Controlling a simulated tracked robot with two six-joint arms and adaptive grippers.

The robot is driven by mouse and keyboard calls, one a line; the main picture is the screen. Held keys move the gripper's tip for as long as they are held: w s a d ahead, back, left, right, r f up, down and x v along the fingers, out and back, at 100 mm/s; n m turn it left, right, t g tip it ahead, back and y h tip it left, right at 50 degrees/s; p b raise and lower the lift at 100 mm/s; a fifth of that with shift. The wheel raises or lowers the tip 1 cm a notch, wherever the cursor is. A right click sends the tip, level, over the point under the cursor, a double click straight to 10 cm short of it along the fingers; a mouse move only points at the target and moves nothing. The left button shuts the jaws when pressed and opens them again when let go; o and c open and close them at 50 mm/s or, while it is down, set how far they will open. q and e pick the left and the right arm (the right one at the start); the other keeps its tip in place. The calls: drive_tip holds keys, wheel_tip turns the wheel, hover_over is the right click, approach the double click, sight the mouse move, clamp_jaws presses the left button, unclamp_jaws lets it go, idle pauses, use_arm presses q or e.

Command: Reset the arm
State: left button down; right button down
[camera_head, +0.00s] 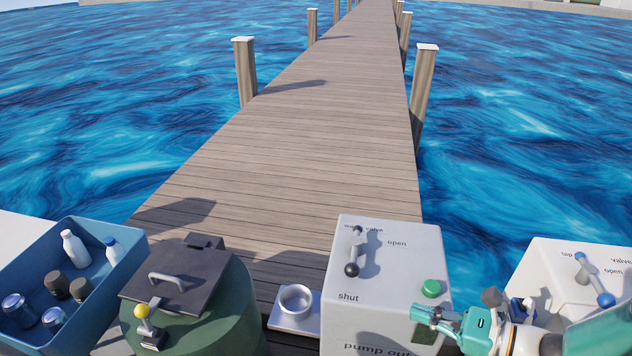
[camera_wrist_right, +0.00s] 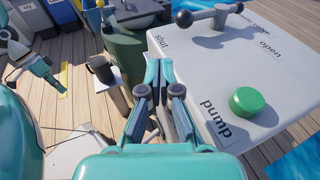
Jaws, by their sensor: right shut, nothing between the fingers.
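My right gripper (camera_head: 425,312) is shut and empty. It is in front of the pump-out box (camera_head: 390,240), by its lower right part, below the green button (camera_head: 432,288). In the right wrist view the closed fingers (camera_wrist_right: 158,68) point away beside the box's edge, with the green button (camera_wrist_right: 247,103) to their right. Whether they touch the box is unclear. A teal part that looks like my left gripper (camera_wrist_right: 38,68) shows at the left of the right wrist view, too small to read its jaws.
The box's black-knobbed lever (camera_head: 353,252) points down toward "shut". A second valve box (camera_head: 545,255) stands at the right. A cup (camera_head: 295,300), a green drum (camera_head: 225,320) with a dark hatch lid (camera_head: 190,265), and a blue crate (camera_head: 128,242) of bottles and cans stand leftward.

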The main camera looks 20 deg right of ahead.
drive_tip(key=s+a+f+n+g+h+p, duration=0.1)
drive_tip(key=s+a+f+n+g+p, duration=0.1)
drive_tip(key=s+a+f+n+g, duration=0.45)
drive_tip(key=s+a+f+n+g+h+p, duration=0.2)
drive_tip(key=s+a+f+n+g, duration=0.2)
drive_tip(key=a+f+n+g, duration=0.45)
drive_tip(key=w+a+f+n+t+h+p, duration=0.2)
drive_tip(key=a+f+n, duration=0.3)
drive_tip(key=n, duration=0.6)
wheel_tip(320, 180, down, 2)
drive_tip(key=shift+w+t+h, duration=0.3)
drive_tip(key=shift+w+t, duration=0.15)
drive_tip(key=shift+t, duration=0.15)
